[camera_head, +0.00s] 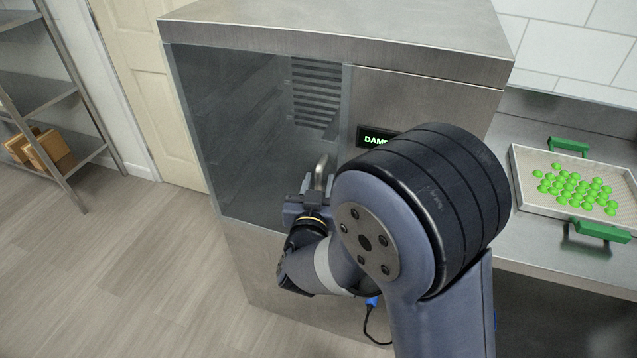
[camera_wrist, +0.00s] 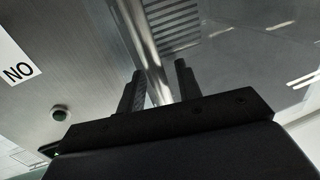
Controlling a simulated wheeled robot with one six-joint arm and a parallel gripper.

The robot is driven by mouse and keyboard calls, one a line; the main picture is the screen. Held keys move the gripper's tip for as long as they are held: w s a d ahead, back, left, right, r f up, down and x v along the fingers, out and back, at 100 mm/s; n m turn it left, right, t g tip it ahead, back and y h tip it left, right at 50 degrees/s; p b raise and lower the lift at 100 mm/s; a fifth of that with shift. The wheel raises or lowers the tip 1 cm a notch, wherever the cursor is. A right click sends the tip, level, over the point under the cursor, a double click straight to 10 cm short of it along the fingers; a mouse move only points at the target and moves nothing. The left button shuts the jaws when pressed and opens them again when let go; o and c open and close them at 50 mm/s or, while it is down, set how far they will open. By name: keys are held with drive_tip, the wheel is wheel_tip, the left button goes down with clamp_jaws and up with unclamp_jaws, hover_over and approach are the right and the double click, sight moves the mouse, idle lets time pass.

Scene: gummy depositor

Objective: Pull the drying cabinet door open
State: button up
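The drying cabinet (camera_head: 430,95) is a brushed steel box with a tinted glass door (camera_head: 240,110) on its left front. The door looks shut, lying along the cabinet front. Its metal bar handle (camera_head: 321,172) is near the door's right edge, partly hidden by my arm; the bar also shows in the wrist view (camera_wrist: 146,45). My gripper (camera_head: 309,196) is at the handle. In the wrist view my gripper (camera_wrist: 160,85) has its fingers apart, with the bar between them. The bar is nearer the left finger, and a gap shows at the right finger.
A lit display (camera_head: 375,136) reads "DAM…", the rest hidden by my arm. A tray (camera_head: 530,192) of green gummies with green handles is on the counter at right. A shelf rack (camera_head: 45,90) with cardboard boxes stands far left. The floor (camera_head: 130,260) left of the cabinet is clear.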

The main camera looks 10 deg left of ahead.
clamp_jaws()
idle(0.6)
